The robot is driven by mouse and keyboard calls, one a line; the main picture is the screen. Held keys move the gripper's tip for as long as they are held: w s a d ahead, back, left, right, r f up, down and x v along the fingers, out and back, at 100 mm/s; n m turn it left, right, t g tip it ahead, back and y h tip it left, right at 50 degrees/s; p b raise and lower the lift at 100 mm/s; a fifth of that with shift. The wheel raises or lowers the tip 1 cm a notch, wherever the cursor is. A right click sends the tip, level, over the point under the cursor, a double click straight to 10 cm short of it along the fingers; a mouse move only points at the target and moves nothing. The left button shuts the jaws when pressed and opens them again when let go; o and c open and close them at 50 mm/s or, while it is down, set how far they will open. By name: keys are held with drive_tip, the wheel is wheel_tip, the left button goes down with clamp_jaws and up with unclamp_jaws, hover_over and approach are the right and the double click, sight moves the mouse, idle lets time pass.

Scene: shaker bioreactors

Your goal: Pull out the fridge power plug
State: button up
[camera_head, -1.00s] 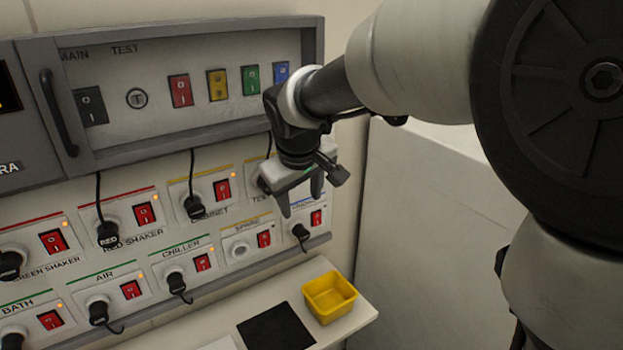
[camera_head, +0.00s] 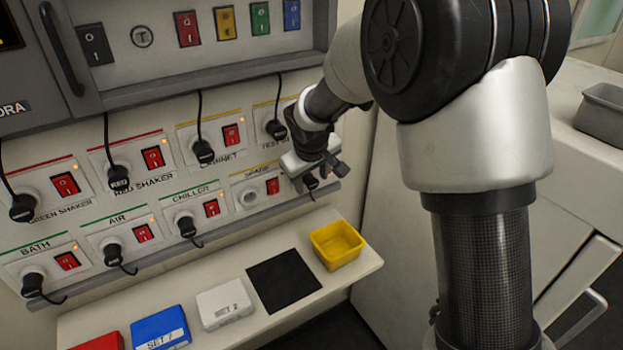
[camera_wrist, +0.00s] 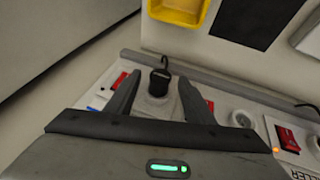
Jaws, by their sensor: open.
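The fridge plug, a black plug with a cord, sits in the rightmost socket of the lower row in the head view (camera_head: 311,182), partly covered by my gripper (camera_head: 315,178). In the wrist view the plug (camera_wrist: 158,82) is upright in its round white socket, between the two dark fingers of my gripper (camera_wrist: 160,84). The fingers are apart on either side of it, with visible gaps. A red switch (camera_wrist: 120,80) and a blue label mark (camera_wrist: 97,103) lie just left of the left finger.
The empty spare socket (camera_head: 249,197) and its red switch (camera_head: 272,186) are beside the fridge socket. Other plugged sockets fill the panel leftward. A shelf below holds a yellow bin (camera_head: 337,246), a black mat (camera_head: 284,281) and coloured boxes. A grey handled cabinet door is above.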

drive_tip(key=shift+w+f, duration=0.1)
drive_tip(key=c, duration=1.2)
drive_tip(key=shift+o, duration=0.2)
drive_tip(key=shift+s+d+b, duration=0.3)
drive_tip(key=shift+s+d, duration=0.05)
drive_tip(key=shift+s, duration=0.15)
drive_tip(key=shift+s+d, duration=0.25)
drive_tip(key=shift+s, duration=0.15)
drive_tip(key=shift+s+d, duration=0.15)
drive_tip(key=shift+s, duration=0.05)
drive_tip(key=shift+s+b, duration=0.1)
drive_tip(key=shift+b, duration=0.2)
drive_tip(key=shift+s+d+b, duration=0.4)
drive_tip(key=shift+s+d, duration=0.45)
drive_tip(key=shift+s, duration=0.3)
